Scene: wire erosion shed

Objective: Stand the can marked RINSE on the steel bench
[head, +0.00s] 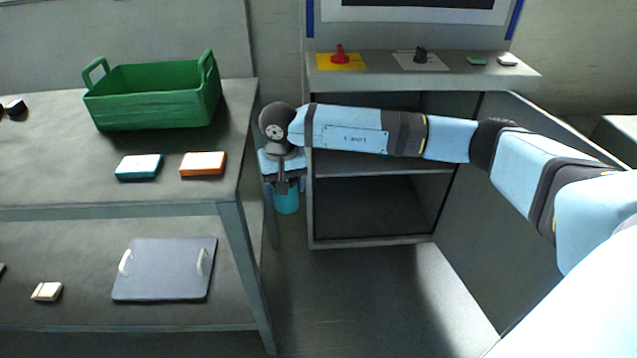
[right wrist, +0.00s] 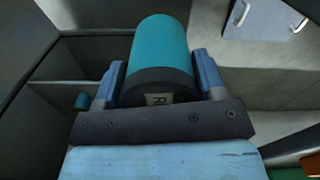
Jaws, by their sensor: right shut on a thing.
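My right gripper (head: 284,186) hangs pointing down in the gap between the grey bench (head: 235,125) and the open cabinet. It is shut on a teal can (head: 287,202), mostly hidden behind the gripper in the head view. The right wrist view shows the can (right wrist: 160,45) between the two blue fingers, with a dark end band and a pale label. An R can be read on it; the rest of the word cannot. The can is lower than the bench top, beside its right leg. My left gripper is not in view.
A green crate (head: 150,110), a teal-edged block (head: 139,167) and an orange-edged block (head: 203,164) stand on the bench, with bare top between and around them. The cabinet (head: 375,188) is right of the gripper. A small teal thing (right wrist: 82,102) shows in the wrist view.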

